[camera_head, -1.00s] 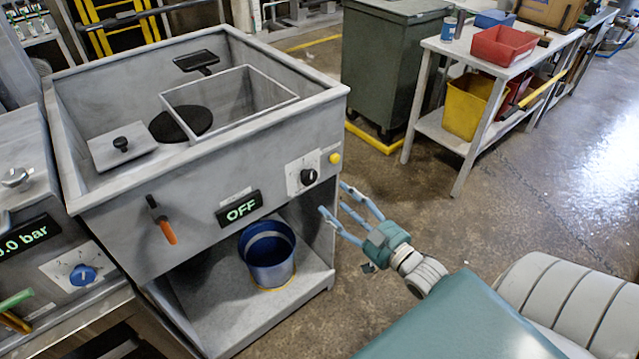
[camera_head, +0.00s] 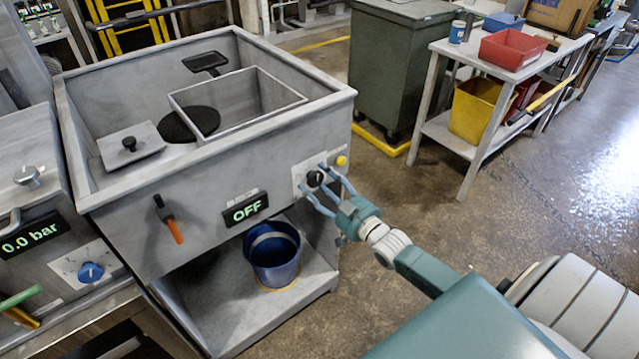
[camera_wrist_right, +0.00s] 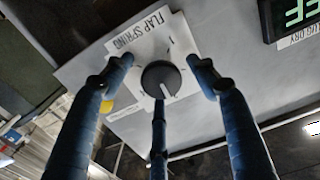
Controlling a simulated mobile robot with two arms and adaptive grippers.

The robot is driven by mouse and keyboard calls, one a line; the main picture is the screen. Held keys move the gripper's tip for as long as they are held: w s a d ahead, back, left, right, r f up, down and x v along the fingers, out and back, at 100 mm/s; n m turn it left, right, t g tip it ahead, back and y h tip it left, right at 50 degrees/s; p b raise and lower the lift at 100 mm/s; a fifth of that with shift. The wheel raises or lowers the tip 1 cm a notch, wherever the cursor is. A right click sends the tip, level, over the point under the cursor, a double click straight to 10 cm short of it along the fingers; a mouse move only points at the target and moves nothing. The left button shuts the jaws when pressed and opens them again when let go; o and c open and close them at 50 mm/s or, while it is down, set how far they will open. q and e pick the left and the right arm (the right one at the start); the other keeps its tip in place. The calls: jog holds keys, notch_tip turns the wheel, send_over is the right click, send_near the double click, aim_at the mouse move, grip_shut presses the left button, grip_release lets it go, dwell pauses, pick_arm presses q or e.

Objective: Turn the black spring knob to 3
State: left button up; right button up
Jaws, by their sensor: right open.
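The black spring knob (camera_head: 315,178) sits on a white dial plate on the front of the grey compactor, near its right corner. In the right wrist view the knob (camera_wrist_right: 161,79) has a pale pointer line directed down and slightly right, and the plate (camera_wrist_right: 178,38) reads "FLAP SPRING". My right gripper (camera_head: 322,186) is open, its blue fingers spread around the knob. In the right wrist view two fingers stand left and right of the knob and one below, with gaps at the sides. Contact with the lower finger cannot be told. My left gripper is out of view.
A display (camera_head: 246,208) reading "OFF" and an orange-handled lever (camera_head: 169,220) are left of the knob. A yellow button (camera_head: 341,160) is close on its right. A blue bucket (camera_head: 274,262) stands on the shelf below. A blue knob (camera_head: 91,272) is on the neighbouring machine.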

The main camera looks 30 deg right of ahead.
jog(key=c, duration=1.1)
jog(key=shift+c, duration=0.2)
jog(key=shift+s+f+n, duration=0.1)
jog(key=shift+f+n, duration=0.05)
jog(key=shift+n, duration=0.25)
jog(key=o, duration=1.1)
jog(key=shift+o, duration=0.2)
jog(key=s, duration=1.2)
jog(key=shift+d, duration=0.45)
jog(key=shift+w, duration=0.1)
